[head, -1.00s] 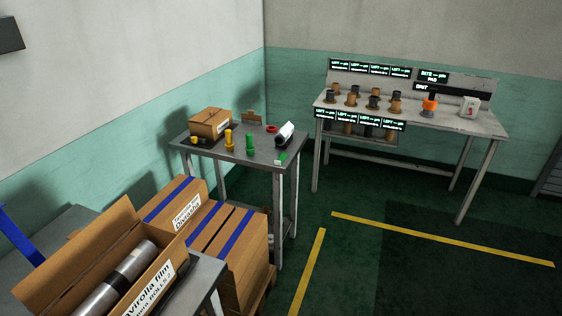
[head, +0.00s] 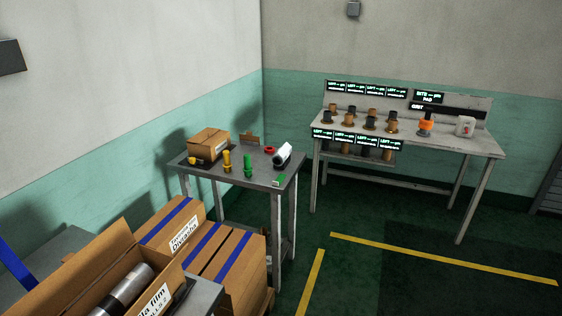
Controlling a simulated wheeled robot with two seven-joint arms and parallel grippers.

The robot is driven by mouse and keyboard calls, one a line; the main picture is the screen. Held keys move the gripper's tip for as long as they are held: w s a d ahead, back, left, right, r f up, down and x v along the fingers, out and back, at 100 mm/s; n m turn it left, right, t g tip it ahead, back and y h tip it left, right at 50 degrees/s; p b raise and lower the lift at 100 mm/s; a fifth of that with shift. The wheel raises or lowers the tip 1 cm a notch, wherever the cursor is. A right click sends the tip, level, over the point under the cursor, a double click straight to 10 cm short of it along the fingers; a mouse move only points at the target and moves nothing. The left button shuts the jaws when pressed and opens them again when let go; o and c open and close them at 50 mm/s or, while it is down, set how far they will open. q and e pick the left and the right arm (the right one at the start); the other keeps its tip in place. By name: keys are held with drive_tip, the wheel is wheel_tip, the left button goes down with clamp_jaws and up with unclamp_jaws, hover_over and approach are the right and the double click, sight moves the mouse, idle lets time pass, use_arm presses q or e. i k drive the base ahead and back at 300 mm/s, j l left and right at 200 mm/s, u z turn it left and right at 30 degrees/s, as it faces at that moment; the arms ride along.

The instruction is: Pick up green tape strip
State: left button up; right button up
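In the head view, a small green strip (head: 278,181) lies at the front right edge of the small grey table (head: 255,178). A green upright spool-like piece (head: 248,167) stands to its left on the same table, and a yellow one (head: 227,162) stands further left. A white and black roll-shaped device (head: 283,156) sits just behind the strip. Neither of my grippers is in view.
A small carton (head: 208,141) and a red ring (head: 270,150) are on the small table. Taped cartons (head: 225,255) and an open film box (head: 95,270) fill the lower left. A workbench (head: 460,142) stands at the back right. The floor (head: 350,275) to the right is clear.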

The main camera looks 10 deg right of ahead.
sight(281, 177)
drive_tip(key=i+l+z, duration=0.1)
drive_tip(key=z, duration=1)
drive_tip(key=i, duration=3.2)
drive_tip(key=i+u, duration=0.1)
drive_tip(key=i, duration=0.7)
drive_tip(key=i+l, duration=0.15)
drive_tip(key=i, duration=0.6)
drive_tip(key=i+u, duration=0.2)
drive_tip(key=u, duration=3.35)
